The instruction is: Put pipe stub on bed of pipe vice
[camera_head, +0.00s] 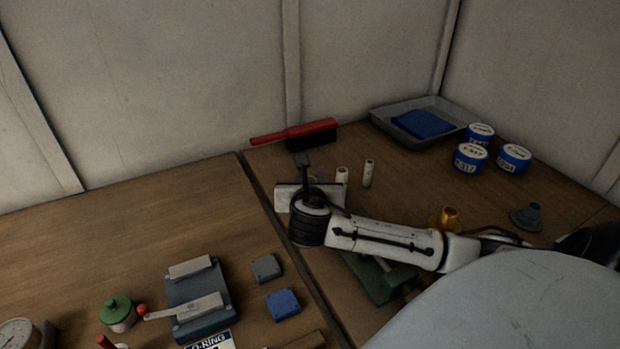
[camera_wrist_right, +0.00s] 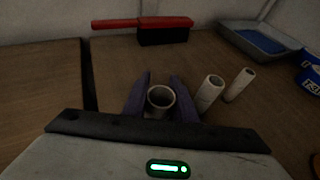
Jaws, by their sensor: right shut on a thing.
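My right gripper (camera_head: 311,168) reaches over the back of the right-hand table in the head view. In the right wrist view its two purple fingers (camera_wrist_right: 160,96) are closed on a pale hollow pipe stub (camera_wrist_right: 160,98), whose open end faces up. In the head view I cannot make this stub out behind the wrist. Two more pale stubs stand upright just to the right: the nearer one (camera_wrist_right: 209,93) and a thinner one (camera_head: 368,172). A green fixture (camera_head: 378,280), perhaps the pipe vice, is partly hidden under my right forearm. My left gripper is not in view.
A red-handled brush (camera_head: 295,133) lies behind the gripper. A grey tray (camera_head: 388,118) with a blue pad and several blue-labelled tins (camera_head: 470,158) stand at the back right. A brass part (camera_head: 447,217) is beside my forearm. A lever device (camera_head: 198,300) is on the left table.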

